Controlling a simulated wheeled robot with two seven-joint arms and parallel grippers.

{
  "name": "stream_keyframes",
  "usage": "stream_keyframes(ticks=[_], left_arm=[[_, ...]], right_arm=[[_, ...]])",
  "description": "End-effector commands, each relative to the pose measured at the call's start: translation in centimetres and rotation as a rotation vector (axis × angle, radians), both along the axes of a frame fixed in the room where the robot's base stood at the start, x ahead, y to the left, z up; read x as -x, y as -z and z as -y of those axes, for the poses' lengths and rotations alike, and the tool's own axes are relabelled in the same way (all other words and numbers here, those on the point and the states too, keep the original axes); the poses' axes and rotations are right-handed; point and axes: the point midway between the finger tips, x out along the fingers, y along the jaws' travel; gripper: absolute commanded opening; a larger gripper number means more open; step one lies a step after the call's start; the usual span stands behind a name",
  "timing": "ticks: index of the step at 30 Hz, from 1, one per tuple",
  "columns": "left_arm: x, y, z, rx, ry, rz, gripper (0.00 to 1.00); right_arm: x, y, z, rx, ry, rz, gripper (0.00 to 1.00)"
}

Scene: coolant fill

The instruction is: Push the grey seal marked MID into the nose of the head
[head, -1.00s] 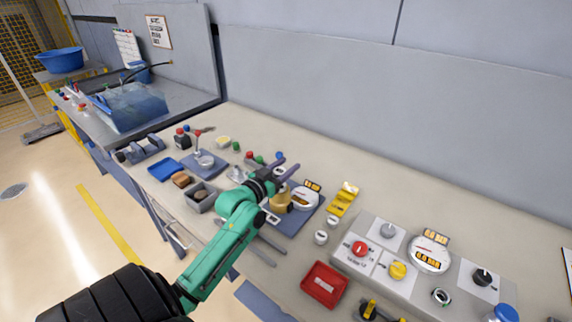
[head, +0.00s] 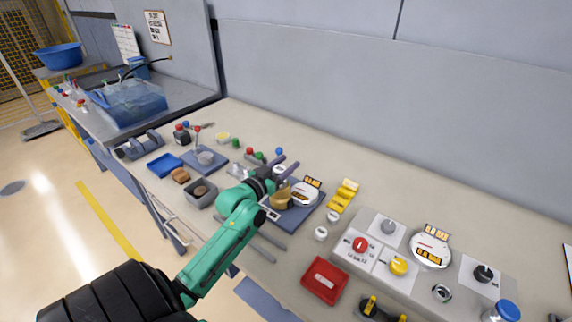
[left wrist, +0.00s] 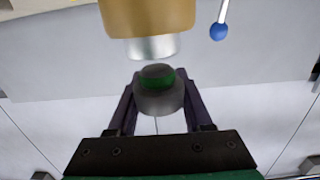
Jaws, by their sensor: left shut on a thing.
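The head (head: 281,199) is a brass-coloured body on the blue mat (head: 300,221). In the left wrist view the brass head (left wrist: 148,15) ends in a silver nose (left wrist: 152,47). My left gripper (head: 287,165) is beside the head in the head view. In the left wrist view its dark fingers (left wrist: 158,92) are shut on a small grey round piece with a green band (left wrist: 158,98). The piece is close below the nose; I cannot tell whether they touch. I cannot read MID on it. My right gripper is in neither view.
A white round gauge (head: 305,194) stands right beside the head. A yellow block holder (head: 343,195), a red tray (head: 325,280) and a control panel with knobs (head: 388,250) are to the right. A blue-tipped rod (left wrist: 219,31) is near the nose in the wrist view.

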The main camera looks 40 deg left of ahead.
Motion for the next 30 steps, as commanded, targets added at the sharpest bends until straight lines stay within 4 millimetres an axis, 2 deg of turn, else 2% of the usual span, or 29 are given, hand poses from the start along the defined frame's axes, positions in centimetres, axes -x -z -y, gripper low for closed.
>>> stream_keyframes(ticks=[30], left_arm=[[0.04, -0.02, 0.08, 0.001, 0.001, 0.001, 0.0]], right_arm=[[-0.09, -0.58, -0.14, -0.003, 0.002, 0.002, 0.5]])
